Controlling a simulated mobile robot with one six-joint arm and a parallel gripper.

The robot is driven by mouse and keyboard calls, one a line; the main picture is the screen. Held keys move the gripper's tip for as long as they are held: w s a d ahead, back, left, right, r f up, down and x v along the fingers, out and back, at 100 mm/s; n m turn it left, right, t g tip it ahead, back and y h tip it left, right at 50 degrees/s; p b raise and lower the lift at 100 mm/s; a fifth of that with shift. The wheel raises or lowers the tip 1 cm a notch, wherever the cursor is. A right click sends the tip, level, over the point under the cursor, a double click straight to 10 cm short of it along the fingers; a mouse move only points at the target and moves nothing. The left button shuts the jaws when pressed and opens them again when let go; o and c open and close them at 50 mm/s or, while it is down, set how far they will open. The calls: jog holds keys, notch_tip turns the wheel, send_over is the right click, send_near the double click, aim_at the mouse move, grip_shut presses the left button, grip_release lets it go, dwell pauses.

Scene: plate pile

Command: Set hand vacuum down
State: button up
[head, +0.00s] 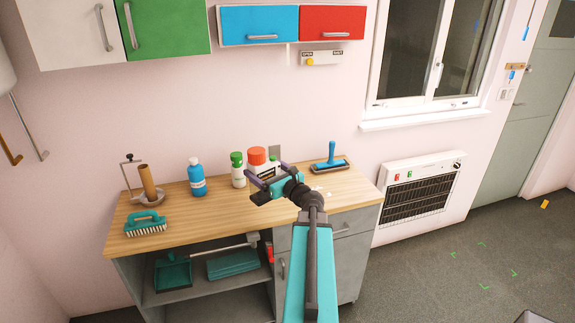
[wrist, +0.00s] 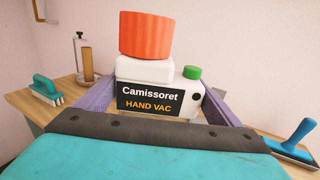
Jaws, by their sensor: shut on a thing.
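The vacuum looks upright. Its base is hidden behind my gripper, so I cannot tell whether it touches the counter.
A green-capped white bottle (head: 237,170) stands close left of the vacuum, then a blue bottle (head: 197,178). A paper-roll holder (head: 149,187) and a scrub brush (head: 146,224) are at the left. A blue-handled squeegee (head: 331,160) lies right.

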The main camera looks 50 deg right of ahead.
jog(key=w+a+f+n+g+y+b, duration=0.1)
jog(key=w+a+f+n+y+b, duration=0.25)
jog(key=a, duration=0.95)
jog(key=w+a+f+n+g+y, duration=0.1)
jog(key=w+a+f+n+y, duration=0.4)
jog(key=a, duration=0.8)
jog(key=w+a+f+n+g+y+b, duration=0.1)
jog(key=w+a+f+y+b, duration=0.15)
jog(key=a+y, duration=0.7)
jog(key=s+a+f+n+g+b, duration=0.1)
jog(key=a+n+g, duration=0.1)
jog(key=a, duration=0.7)
jog(key=a+f+n+g+y+b, duration=0.1)
jog(key=a+n, duration=0.1)
jog(key=a, duration=0.7)
jog(key=shift+s+f+g, duration=0.3)
jog(key=shift+s+g, duration=0.05)
jog(key=shift+g, duration=0.05)
